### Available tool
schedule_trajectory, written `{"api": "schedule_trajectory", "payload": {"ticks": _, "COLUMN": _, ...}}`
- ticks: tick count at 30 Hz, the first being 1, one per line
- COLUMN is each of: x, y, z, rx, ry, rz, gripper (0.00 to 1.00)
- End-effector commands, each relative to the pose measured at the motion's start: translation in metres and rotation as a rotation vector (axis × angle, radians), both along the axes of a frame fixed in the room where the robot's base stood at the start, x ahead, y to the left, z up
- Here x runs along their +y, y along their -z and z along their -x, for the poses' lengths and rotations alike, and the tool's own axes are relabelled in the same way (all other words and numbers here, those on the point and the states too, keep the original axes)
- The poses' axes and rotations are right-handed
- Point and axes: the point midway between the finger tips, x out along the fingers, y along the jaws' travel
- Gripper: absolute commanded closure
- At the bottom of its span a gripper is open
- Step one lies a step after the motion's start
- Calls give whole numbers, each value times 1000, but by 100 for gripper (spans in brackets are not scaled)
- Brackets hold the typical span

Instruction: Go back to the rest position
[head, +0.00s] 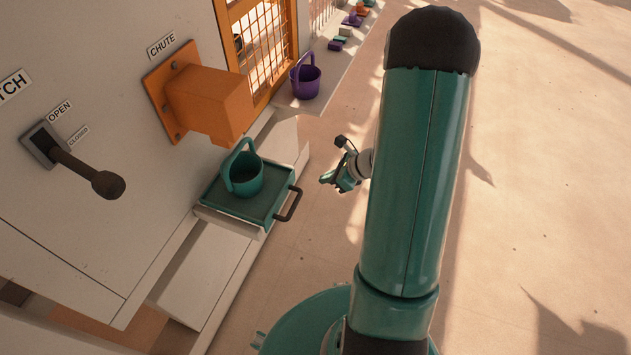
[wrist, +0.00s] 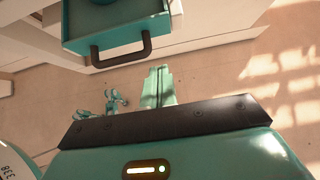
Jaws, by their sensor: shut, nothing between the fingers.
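My gripper (head: 330,182) hangs in the air to the right of the tray in the head view, partly behind my own arm. In the wrist view its green fingers (wrist: 158,84) are together with nothing between them. They point toward the dark handle of the teal tray (head: 287,205), and they are clear of it. The tray also shows at the top of the wrist view (wrist: 112,38).
A teal bucket (head: 243,180) stands on the tray, below the orange chute (head: 208,100). A lever (head: 90,175) sticks out beside the OPEN and CLOSED labels. A purple bucket (head: 305,80) stands on a ledge farther back. The floor on the right is clear.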

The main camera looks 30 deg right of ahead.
Motion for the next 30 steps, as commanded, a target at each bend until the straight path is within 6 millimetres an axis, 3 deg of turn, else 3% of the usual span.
{"api": "schedule_trajectory", "payload": {"ticks": 6, "x": -13, "y": -21, "z": 15, "rx": 0, "ry": 1, "rz": 1, "gripper": 100}}
{"api": "schedule_trajectory", "payload": {"ticks": 17, "x": -12, "y": -27, "z": 19, "rx": -4, "ry": -16, "rz": 8, "gripper": 100}}
{"api": "schedule_trajectory", "payload": {"ticks": 20, "x": 0, "y": -43, "z": 16, "rx": -30, "ry": -94, "rz": 47, "gripper": 100}}
{"api": "schedule_trajectory", "payload": {"ticks": 23, "x": 24, "y": -72, "z": 14, "rx": -77, "ry": -249, "rz": 126, "gripper": 100}}
{"api": "schedule_trajectory", "payload": {"ticks": 30, "x": 93, "y": -148, "z": 28, "rx": -217, "ry": -728, "rz": 387, "gripper": 100}}
